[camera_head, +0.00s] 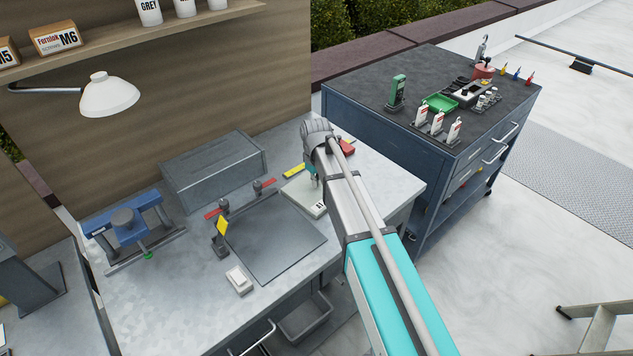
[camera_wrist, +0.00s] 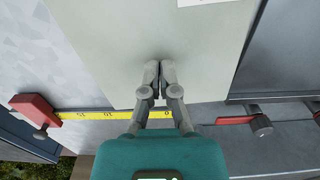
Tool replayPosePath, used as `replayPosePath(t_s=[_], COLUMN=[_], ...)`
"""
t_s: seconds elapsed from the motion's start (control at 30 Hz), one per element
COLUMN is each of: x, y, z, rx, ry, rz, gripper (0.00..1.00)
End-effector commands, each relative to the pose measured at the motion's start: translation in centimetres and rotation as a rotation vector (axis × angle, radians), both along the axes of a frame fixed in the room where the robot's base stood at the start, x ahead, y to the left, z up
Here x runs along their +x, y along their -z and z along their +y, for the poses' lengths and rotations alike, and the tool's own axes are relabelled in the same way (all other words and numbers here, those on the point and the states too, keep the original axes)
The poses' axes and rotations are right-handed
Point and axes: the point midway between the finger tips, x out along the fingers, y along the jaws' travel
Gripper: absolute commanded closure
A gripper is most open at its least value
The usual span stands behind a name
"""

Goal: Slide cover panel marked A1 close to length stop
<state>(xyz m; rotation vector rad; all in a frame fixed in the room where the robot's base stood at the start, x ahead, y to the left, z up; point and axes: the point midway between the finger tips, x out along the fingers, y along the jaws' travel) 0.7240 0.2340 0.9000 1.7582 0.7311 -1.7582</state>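The cover panel (camera_head: 302,193) is a pale flat plate on the bench; its label (camera_head: 319,206) is too small to read surely. In the wrist view the panel (camera_wrist: 110,45) fills the upper middle, with part of a white label at the top edge. The red length stop (camera_wrist: 36,110) with a dark knob is at the left end of a yellow scale (camera_wrist: 95,116); a gap separates it from the panel. It also shows in the head view (camera_head: 347,147), partly behind my arm. My gripper (camera_wrist: 158,70) is over the panel, fingertips together and empty; I cannot tell whether they touch it.
A dark plate (camera_head: 275,236) lies left of the panel, with red-marked clamps (camera_head: 265,184) at its back edge. A grey box (camera_head: 215,170) stands behind. A blue clamping device (camera_head: 128,225) and small white block (camera_head: 239,280) are at left. A dark tool cabinet (camera_head: 430,110) stands right.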

Motion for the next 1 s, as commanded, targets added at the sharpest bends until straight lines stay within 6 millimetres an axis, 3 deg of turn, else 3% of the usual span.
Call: replayPosePath(t_s=[1.0], x=[0.29], y=[0.95], z=[-0.2], rx=[0.0], ry=[0.0], rz=[0.0], gripper=[1.0])
